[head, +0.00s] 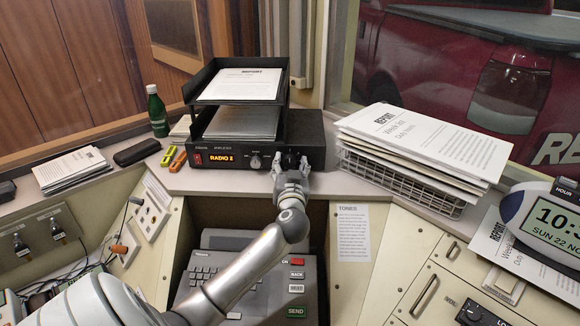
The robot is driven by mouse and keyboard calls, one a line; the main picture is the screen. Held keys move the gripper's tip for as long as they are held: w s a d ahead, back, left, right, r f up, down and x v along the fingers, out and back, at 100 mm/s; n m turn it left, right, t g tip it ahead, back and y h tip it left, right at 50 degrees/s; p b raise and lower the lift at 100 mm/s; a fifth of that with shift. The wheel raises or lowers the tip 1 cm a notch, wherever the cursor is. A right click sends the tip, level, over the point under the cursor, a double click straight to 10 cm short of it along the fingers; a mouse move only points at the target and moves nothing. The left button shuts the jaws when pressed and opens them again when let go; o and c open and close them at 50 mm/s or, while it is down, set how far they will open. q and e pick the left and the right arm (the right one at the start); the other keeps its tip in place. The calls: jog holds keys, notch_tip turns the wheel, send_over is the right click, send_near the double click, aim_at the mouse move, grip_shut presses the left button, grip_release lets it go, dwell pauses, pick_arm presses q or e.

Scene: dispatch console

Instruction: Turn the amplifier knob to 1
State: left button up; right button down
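The amplifier (316,140) is a black box on the back shelf with a lit orange RADIO 2 display on its front. A small round knob (255,162) shows right of the display. My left gripper (291,166) is up against the right part of the amplifier's front, right of that knob. Its fingers cover much of the panel there, including whatever control they are at. I cannot tell whether the fingers are closed on something. Any numbers around the knobs are too small to read. My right gripper is not in view.
Black paper trays (287,84) stand on the amplifier. A wire basket of reports (391,182) is close on its right. A keyboard unit (297,270) is below my arm.

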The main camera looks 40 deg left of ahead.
pick_arm(q)
jog(key=c, duration=0.9)
jog(key=shift+f+n+b, duration=0.2)
jog(key=shift+n+b, duration=0.1)
jog(key=shift+b, duration=0.25)
jog(key=n+b, duration=0.2)
jog(key=b, duration=0.1)
jog(key=shift+f+n, duration=0.1)
jog(key=shift+n, duration=0.3)
jog(key=shift+n+b, duration=0.4)
jog(key=shift+b, duration=0.15)
jog(key=shift+n+h+b, duration=0.3)
jog(key=shift+n+b, duration=0.35)
jog(key=shift+n, duration=0.55)
jog(key=shift+r+n+b, duration=0.25)
jog(key=shift+n+b, duration=0.05)
jog(key=shift+n, duration=1)
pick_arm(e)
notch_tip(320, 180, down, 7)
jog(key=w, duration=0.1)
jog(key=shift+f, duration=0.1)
